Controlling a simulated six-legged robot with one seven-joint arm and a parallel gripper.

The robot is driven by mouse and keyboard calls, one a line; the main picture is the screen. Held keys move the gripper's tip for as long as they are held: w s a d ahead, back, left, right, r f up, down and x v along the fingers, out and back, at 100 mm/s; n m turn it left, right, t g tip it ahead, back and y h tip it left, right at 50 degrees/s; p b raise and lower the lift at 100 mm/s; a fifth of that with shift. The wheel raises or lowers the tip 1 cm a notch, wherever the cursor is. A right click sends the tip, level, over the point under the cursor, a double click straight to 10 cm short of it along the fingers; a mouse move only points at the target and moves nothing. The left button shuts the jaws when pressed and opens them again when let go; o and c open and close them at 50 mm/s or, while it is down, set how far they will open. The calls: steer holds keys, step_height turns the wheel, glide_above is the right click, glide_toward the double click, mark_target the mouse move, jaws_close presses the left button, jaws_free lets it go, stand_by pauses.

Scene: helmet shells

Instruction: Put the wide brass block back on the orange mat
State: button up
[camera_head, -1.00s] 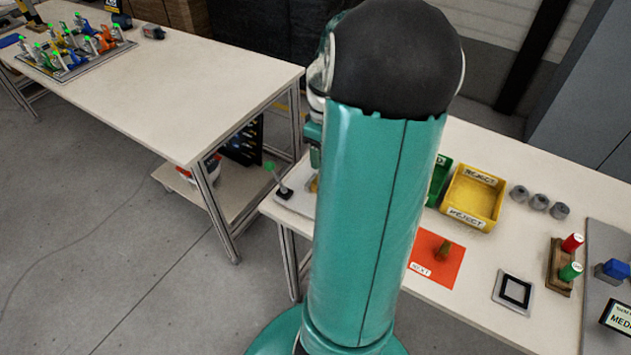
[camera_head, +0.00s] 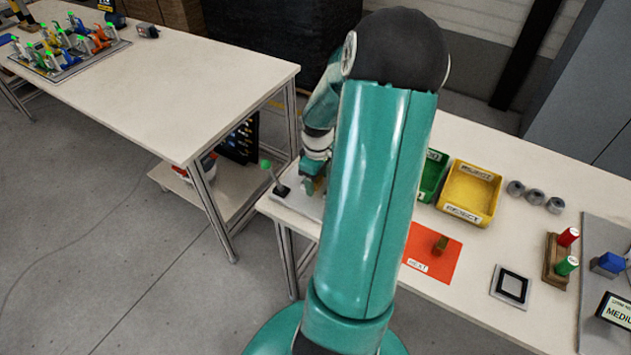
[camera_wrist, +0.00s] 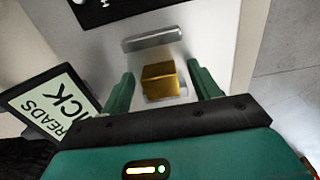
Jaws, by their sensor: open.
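A brass block (camera_wrist: 160,80) sits on a small metal fixture in the wrist view, next to a grey metal bar (camera_wrist: 152,39). My gripper (camera_wrist: 162,74) is open, with one green finger on each side of the block and gaps showing. In the head view my gripper (camera_head: 313,184) is low over the near left part of the bench, largely hidden by my arm. The orange mat (camera_head: 425,270) lies on the bench right of my arm, with a label at its front. A smaller-looking brass block (camera_head: 440,245) stands on it.
A yellow reject bin (camera_head: 470,195) and a green bin (camera_head: 432,175) stand behind the mat. A green-tipped lever (camera_head: 275,178) is left of my gripper. A tilted sign (camera_wrist: 48,108) stands close by my left finger. A black-framed square (camera_head: 512,287) lies right of the mat.

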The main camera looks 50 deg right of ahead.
steer(key=shift+c, duration=0.2)
steer(key=c, duration=1.3)
steer(key=shift+o, duration=0.2)
steer(key=shift+r, duration=0.15)
